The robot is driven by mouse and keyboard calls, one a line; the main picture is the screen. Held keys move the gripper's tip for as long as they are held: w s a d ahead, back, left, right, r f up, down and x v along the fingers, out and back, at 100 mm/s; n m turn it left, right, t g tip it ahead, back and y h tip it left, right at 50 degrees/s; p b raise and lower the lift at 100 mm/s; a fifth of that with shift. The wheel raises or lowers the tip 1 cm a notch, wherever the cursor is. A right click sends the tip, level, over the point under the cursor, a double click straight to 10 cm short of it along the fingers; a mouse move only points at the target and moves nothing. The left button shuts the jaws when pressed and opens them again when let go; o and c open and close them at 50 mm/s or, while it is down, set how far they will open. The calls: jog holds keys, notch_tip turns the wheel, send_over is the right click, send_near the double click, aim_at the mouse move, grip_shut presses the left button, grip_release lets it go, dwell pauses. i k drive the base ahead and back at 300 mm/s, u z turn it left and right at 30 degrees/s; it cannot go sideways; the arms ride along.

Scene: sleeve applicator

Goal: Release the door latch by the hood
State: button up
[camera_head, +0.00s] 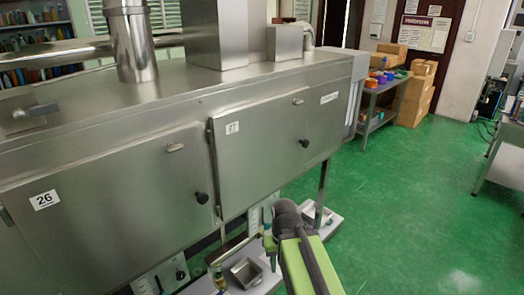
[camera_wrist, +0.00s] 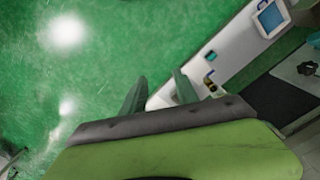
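A long steel cabinet (camera_head: 100,108) has two front doors, a left door (camera_head: 110,200) labelled 26 and a right door (camera_head: 260,150) labelled 27. Black knobs sit low on the left door (camera_head: 202,198) and the right door (camera_head: 305,143). Small pale metal catches sit near the top edge of the left door (camera_head: 175,147) and the right door (camera_head: 298,101). Both doors look shut. I cannot tell which fitting is the named latch. In the wrist view my gripper (camera_wrist: 158,92) has its fingers apart, with nothing between them. In the head view my arm is low, below the doors.
A round steel duct (camera_head: 135,45) and a square housing (camera_head: 220,35) stand on the cabinet top. A lower shelf (camera_wrist: 240,50) with small items runs beneath the cabinet. A side table (camera_head: 385,85) and cardboard boxes (camera_head: 417,95) stand behind. Green floor (camera_head: 420,200) at the right is clear.

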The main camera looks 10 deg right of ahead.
aim_at(296, 103)
jog(key=u, duration=2.1)
jog(key=k, duration=1.1)
jog(key=z, duration=0.95)
jog(key=i, duration=0.95)
jog(key=u, duration=0.15)
